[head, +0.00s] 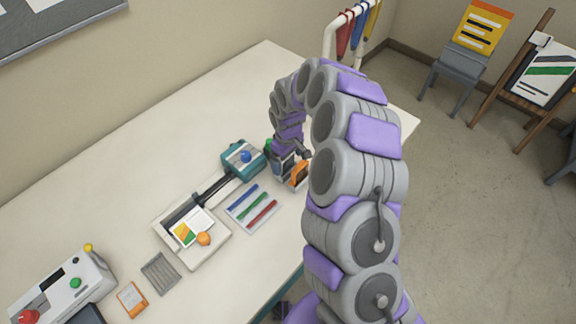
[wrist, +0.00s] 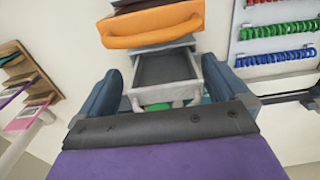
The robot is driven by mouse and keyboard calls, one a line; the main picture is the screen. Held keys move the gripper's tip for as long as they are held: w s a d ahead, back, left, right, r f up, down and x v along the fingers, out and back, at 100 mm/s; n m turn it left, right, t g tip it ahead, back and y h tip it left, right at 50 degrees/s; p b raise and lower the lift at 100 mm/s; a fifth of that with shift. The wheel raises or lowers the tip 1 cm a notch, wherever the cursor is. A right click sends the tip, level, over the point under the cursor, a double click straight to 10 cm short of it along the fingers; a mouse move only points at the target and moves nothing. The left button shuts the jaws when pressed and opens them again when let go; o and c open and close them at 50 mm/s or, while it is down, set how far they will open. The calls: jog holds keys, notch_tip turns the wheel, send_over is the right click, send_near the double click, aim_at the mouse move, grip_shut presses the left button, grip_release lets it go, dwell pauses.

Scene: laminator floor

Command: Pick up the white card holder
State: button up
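The white card holder (wrist: 196,65) looks like a shallow tray with a pale rim and a dark grey inside. In the wrist view it lies between the two blue-grey fingers of my gripper (wrist: 162,66). The fingers stand apart, the right one close beside the rim; I cannot tell whether it touches. The holder's near end is partly hidden by my gripper. In the head view my gripper (head: 284,165) is low over the right part of the table, and I cannot make out the holder there.
A tray of coloured combs (head: 252,208) and a teal device (head: 243,160) are near my gripper. A paper trimmer (head: 190,258) and a white machine (head: 62,287) stand farther left. The table (head: 120,175) is clear behind them.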

jog(key=shift+a+f, duration=0.1)
jog(key=shift+a, duration=0.45)
jog(key=c, duration=0.6)
jog(key=shift+d, duration=0.3)
jog(key=c, duration=0.4)
